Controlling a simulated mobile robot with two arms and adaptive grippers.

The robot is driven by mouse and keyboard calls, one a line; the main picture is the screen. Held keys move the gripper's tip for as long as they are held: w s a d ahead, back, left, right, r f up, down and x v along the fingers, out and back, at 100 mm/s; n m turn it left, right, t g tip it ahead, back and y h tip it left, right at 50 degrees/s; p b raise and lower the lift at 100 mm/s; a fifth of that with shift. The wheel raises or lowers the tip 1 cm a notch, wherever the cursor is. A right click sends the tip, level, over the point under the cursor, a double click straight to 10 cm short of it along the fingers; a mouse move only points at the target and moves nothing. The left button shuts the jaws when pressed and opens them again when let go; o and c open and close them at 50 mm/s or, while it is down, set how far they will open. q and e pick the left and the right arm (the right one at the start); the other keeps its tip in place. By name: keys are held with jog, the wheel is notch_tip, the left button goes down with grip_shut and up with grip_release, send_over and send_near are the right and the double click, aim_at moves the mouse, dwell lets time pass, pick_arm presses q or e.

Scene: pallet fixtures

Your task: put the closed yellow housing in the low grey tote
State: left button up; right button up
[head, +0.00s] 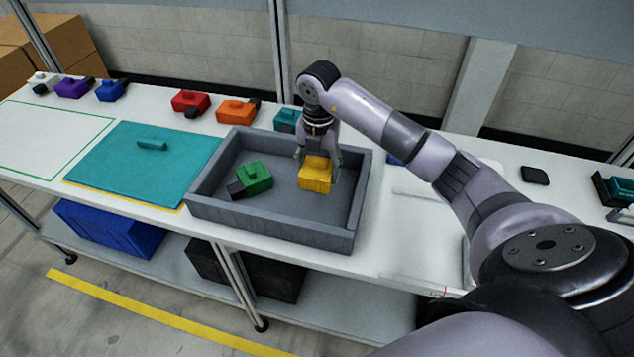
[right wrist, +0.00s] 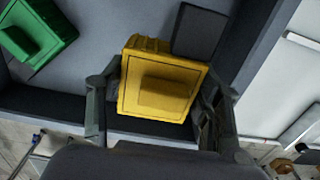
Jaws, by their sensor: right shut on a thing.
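The yellow housing (head: 315,175) is in my right gripper (head: 317,157), inside the walls of the low grey tote (head: 290,228), right of its middle. In the right wrist view the yellow housing (right wrist: 160,85) sits between the two fingers of the right gripper (right wrist: 160,95). A dark block (right wrist: 200,32) shows beside it there. I cannot tell whether the housing touches the tote floor. A green housing (head: 252,178) lies in the left part of the tote, and it also shows in the right wrist view (right wrist: 35,35). My left gripper is not seen.
A teal mat (head: 110,175) with a small teal piece (head: 152,143) lies left of the tote. Red (head: 190,101), orange (head: 236,111), blue (head: 109,91) and purple (head: 73,87) housings stand along the back. The tabletop just right of the tote (head: 415,225) looks mostly clear.

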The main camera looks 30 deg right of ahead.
jog(key=shift+f, duration=0.95)
notch_tip(320, 180, down, 4)
jog(key=shift+f+p, duration=0.1)
jog(key=shift+p, duration=0.35)
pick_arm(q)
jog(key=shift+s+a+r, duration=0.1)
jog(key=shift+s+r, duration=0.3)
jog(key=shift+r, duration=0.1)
pick_arm(e)
jog(key=shift+f, duration=0.1)
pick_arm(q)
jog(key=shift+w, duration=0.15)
pick_arm(e)
jog(key=o, duration=1.3)
jog(key=shift+f, duration=0.1)
